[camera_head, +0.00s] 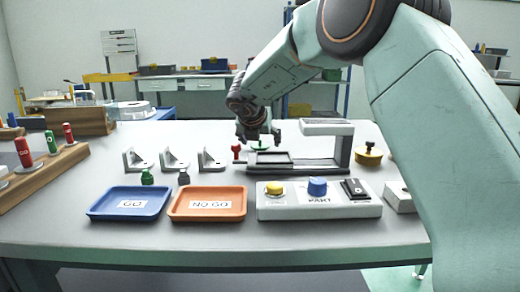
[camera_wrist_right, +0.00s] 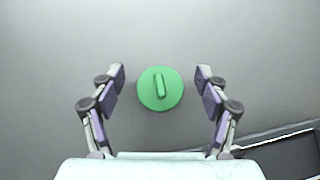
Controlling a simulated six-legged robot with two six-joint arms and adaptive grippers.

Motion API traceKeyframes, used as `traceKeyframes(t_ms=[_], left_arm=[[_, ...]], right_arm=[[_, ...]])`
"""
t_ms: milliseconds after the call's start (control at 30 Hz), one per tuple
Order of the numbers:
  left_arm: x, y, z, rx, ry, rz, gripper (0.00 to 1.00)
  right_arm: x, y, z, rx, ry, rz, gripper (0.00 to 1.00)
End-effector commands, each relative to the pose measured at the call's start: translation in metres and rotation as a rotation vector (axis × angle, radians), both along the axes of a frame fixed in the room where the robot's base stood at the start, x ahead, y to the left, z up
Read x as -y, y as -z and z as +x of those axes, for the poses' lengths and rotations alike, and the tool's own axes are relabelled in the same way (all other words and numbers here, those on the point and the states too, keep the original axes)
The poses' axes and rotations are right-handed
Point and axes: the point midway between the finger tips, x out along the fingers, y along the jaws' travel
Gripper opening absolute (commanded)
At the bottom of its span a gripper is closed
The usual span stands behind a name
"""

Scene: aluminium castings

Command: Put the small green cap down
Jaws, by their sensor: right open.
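In the head view the green cap (camera_head: 260,149) shows low over the grey table, just below my right gripper (camera_head: 259,137). My right gripper is open and touches nothing that I can see. Whether the cap rests flat on the table is hard to tell, but it looks so. My left gripper is not in view.
A grey fixture with a raised arm (camera_head: 328,127) stands just right of the cap, and a red knob (camera_head: 236,150) just left. Angled metal brackets (camera_head: 172,162) stand further left. A blue tray (camera_head: 105,207), an orange tray (camera_head: 185,212) and a control box (camera_head: 290,208) line the front.

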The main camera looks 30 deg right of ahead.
Motion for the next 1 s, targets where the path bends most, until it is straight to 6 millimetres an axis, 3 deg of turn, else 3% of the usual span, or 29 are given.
traceKeyframes(t_ms=[67, 500, 833, 1000], left_arm=[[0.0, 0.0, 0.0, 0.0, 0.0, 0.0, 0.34], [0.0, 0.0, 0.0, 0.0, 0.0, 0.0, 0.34], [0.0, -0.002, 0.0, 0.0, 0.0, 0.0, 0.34], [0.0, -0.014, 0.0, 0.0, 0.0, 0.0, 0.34]], right_arm=[[0.0, -0.001, 0.0, 0.0, 0.0, 0.0, 0.73], [0.0, 0.0, 0.0, 0.0, 0.0, 0.0, 0.37], [0.0, -0.002, 0.0, 0.0, 0.0, 0.0, 0.34], [0.0, -0.022, 0.0, 0.002, 0.001, 0.0, 0.34]])
